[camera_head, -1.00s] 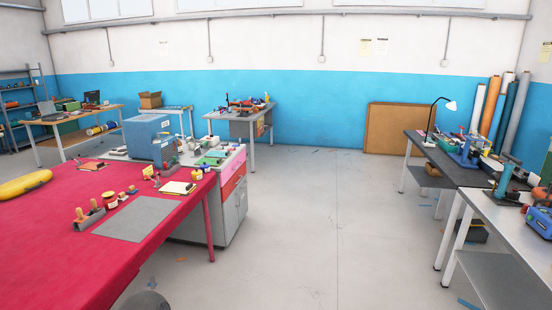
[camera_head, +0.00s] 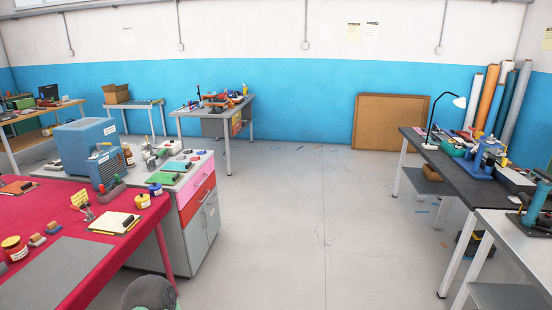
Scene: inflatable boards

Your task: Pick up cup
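I cannot make out a cup for certain in this view. Small items stand on the red table (camera_head: 40,215) at left, among them a red-labelled jar (camera_head: 14,248) and a yellow jar (camera_head: 142,201); they are too small to tell as cups. Neither of my grippers shows in the head view.
A grey cabinet (camera_head: 205,225) with pink and red drawers stands beyond the red table. A wide clear floor (camera_head: 300,215) lies ahead in the middle. A dark bench (camera_head: 440,165) with a lamp and a light metal table (camera_head: 515,235) line the right side.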

